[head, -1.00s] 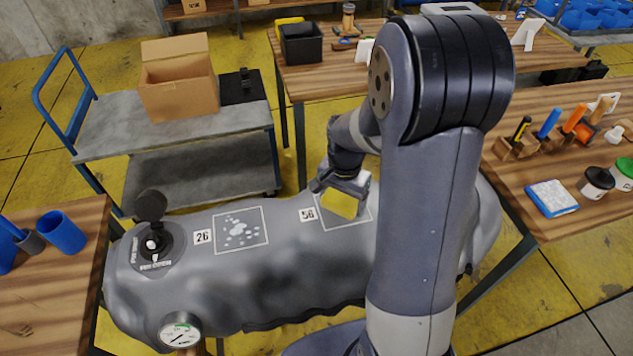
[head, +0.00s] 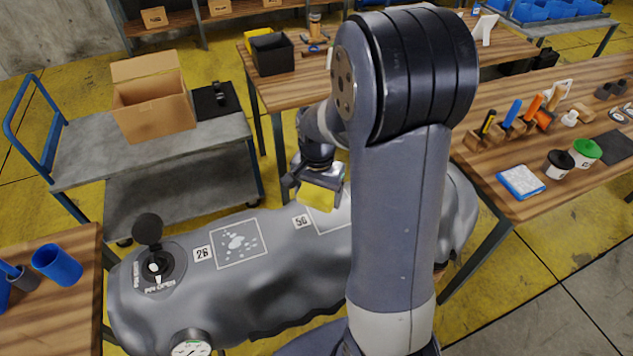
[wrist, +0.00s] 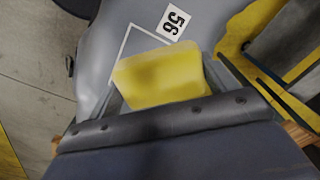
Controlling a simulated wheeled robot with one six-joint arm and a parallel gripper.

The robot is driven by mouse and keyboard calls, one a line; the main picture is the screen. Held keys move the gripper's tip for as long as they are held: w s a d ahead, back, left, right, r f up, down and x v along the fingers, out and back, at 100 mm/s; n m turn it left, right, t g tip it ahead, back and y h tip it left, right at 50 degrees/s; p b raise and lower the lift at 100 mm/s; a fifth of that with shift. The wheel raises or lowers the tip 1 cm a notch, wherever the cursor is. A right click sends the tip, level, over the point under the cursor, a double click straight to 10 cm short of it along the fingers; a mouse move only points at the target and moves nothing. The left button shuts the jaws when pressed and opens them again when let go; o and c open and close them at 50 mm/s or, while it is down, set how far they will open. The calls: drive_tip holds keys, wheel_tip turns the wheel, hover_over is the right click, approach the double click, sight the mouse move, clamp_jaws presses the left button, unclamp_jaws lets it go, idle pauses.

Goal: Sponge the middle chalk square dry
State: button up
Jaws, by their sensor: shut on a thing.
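My gripper (head: 319,184) is shut on a yellow sponge (head: 318,195), which also shows in the wrist view (wrist: 160,77). The sponge is over the chalk square (head: 333,221) beside the label 56, hiding much of it; whether it touches the surface I cannot tell. That label (wrist: 173,22) and part of the square's outline show in the wrist view. Left of it, a chalk square (head: 238,243) beside the label 26 holds pale wet-looking spots. Both are on the grey inflatable boat tube (head: 270,285). My arm hides the tube farther right.
A black-capped valve (head: 155,265) and a gauge (head: 190,345) are on the tube's left part. A cart with a cardboard box (head: 152,105) stands behind left. A bench (head: 515,200) with tools and pots is at the right.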

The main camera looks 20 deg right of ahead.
drive_tip(key=shift+r+p, duration=0.7)
drive_tip(key=shift+r, duration=0.55)
